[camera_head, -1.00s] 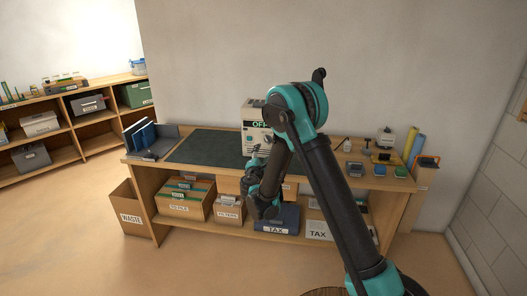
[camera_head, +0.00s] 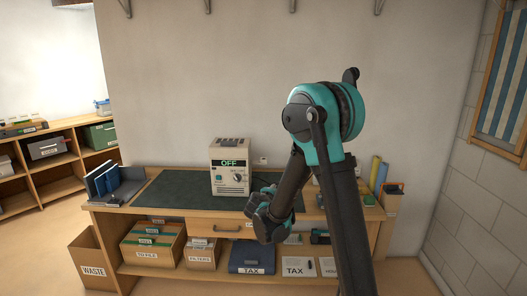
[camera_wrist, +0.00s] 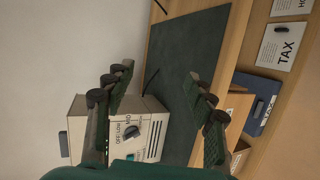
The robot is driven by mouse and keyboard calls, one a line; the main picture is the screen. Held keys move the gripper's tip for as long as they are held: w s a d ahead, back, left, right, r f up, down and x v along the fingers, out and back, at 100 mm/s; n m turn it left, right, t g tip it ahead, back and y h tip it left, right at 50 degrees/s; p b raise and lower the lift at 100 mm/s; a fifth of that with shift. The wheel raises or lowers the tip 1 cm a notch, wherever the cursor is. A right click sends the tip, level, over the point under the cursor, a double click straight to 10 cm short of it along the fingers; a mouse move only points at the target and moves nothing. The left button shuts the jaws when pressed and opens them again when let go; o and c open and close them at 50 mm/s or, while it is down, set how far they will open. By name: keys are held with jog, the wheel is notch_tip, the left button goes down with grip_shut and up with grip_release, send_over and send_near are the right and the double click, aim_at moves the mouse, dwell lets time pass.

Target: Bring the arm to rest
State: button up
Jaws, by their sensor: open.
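My arm (camera_head: 325,130) is bent, with its teal elbow raised in front of the wall. My gripper (camera_head: 262,212) hangs in front of the workbench's front edge in the head view. In the wrist view my gripper (camera_wrist: 161,72) has its two fingers spread apart with nothing between them. A beige box-shaped device (camera_head: 230,178) with an "OFF" display and a dial stands upright on the bench. It also shows beyond the left finger in the wrist view (camera_wrist: 150,142). My gripper appears apart from it.
The workbench (camera_head: 202,218) has a dark green mat (camera_head: 170,193), with blue binders (camera_head: 102,180) at its left. Rolled tubes (camera_head: 378,172) stand at the right end. Floor at left is clear.

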jog(key=s+d+f+m+g, duration=0.2)
jog(key=s+d+m+g, duration=0.55)
jog(key=s+d, duration=0.9)
jog(key=s+a+f+m+y, duration=0.1)
jog(key=s+f+m+y, duration=0.1)
jog(key=s, duration=0.7)
jog(key=s+a+f+m+g+y, duration=0.1)
jog(key=s+m, duration=0.4)
jog(key=s, duration=0.5)
notch_tip(320, 180, down, 2)
jog(key=shift+s+a+f+y, duration=0.1)
jog(key=shift+s+a+y, duration=0.1)
jog(key=shift+y, duration=0.6)
jog(key=shift+w+g, duration=0.1)
jog(key=shift+g, duration=0.15)
jog(key=shift+c, duration=0.5)
